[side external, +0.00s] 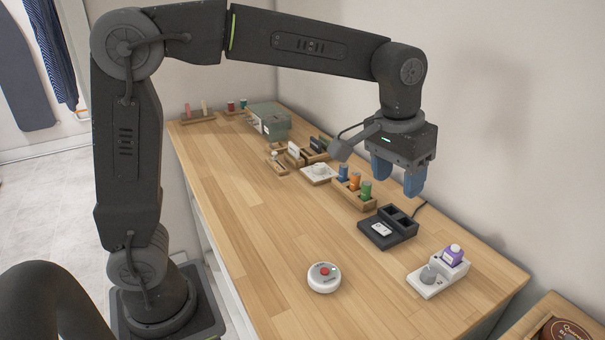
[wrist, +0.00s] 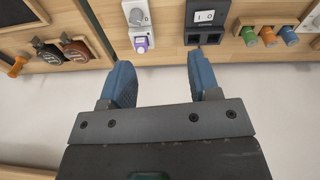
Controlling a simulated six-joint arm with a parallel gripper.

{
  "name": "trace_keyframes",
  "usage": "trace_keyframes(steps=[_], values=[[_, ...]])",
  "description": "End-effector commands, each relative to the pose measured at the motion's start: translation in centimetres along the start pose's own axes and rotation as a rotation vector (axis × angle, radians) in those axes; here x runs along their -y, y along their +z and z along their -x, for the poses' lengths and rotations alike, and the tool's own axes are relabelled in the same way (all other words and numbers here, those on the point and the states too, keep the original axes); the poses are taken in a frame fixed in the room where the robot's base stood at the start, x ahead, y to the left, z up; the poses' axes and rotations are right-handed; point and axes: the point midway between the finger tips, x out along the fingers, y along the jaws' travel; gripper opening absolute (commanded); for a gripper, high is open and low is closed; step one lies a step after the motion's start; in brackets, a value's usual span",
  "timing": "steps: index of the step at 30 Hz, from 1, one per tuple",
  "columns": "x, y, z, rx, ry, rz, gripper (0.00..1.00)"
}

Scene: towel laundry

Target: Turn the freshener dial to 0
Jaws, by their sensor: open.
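The freshener (side external: 423,289) is a white unit at the right end of the table, with a grey dial (side external: 428,274) in front and a purple bottle (side external: 453,256) behind it. In the wrist view the dial (wrist: 137,17) and the bottle (wrist: 141,44) show at the top, left of centre. The dial's markings are too small to read. My gripper (side external: 397,178) is open and empty, pointing down, high above the table's back edge and apart from the freshener. Its blue fingers (wrist: 160,64) also show in the wrist view.
A black switch box (side external: 388,228) stands left of the freshener. A wooden rack (side external: 348,194) holds colored cylinders farther left. A round white device with a red button (side external: 323,277) lies at the front. The wall is close behind; the table's left front is clear.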

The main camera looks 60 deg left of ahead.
Motion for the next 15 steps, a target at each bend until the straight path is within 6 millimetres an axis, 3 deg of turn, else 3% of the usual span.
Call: trace_keyframes(steps=[15], values=[[5.3, 7.4, 2.9, -0.142, 0.015, -0.037, 0.56]])
